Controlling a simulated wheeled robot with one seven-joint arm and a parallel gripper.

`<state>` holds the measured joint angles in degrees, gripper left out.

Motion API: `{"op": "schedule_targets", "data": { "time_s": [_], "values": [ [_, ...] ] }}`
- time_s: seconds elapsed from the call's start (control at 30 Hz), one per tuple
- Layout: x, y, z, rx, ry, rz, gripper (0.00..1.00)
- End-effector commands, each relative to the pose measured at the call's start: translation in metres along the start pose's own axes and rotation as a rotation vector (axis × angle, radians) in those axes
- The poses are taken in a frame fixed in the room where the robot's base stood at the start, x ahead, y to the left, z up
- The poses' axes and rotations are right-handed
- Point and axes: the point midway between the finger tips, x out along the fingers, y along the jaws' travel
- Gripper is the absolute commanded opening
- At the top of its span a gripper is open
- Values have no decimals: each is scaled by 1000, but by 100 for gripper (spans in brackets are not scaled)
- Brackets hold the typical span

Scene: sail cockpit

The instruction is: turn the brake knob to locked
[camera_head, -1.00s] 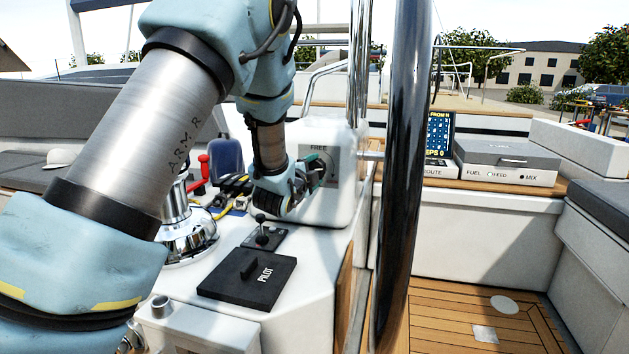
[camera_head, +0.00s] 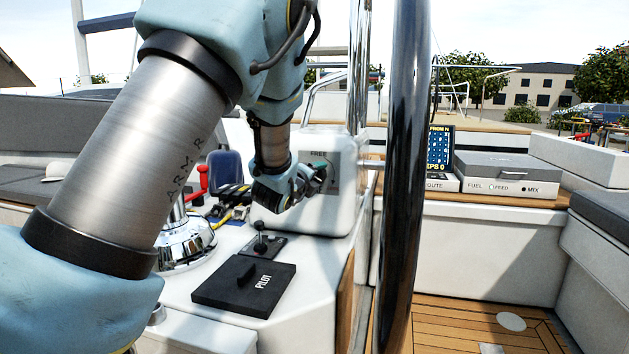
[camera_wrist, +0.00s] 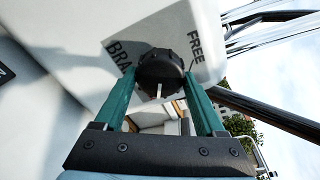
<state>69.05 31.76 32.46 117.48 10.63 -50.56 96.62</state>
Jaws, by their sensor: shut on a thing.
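The brake knob (camera_wrist: 160,72) is a round black knob with a pale pointer line, on a grey label plate with the words "BRA..." and "FREE" in the wrist view. My gripper (camera_wrist: 163,82) has its two green fingers on either side of the knob and is shut on it. In the wrist view the pale line points down toward my gripper, away from the word "FREE". In the head view my gripper (camera_head: 318,178) is at the label plate (camera_head: 322,157) on the white housing (camera_head: 335,212); the knob itself is hidden there.
A black lever (camera_head: 260,240) and a black PILOT panel (camera_head: 245,286) lie on the white console in front of the housing. A chrome winch (camera_head: 185,243) stands at left. A large steering wheel rim (camera_head: 400,180) rises close on the right of the housing.

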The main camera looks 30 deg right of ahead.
Motion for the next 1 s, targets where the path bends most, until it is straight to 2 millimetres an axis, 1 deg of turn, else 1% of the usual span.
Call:
{"op": "schedule_targets", "data": {
  "time_s": [0.53,0.57,0.7,0.8,1.0],
  "values": [
    [0,1,-1,26,2,4,17],
    [0,1,-1,26,2,4,74],
    [0,1,-1,25,1,3,90],
    [0,1,0,25,1,3,100],
    [0,0,0,24,1,2,100]
  ]
}}
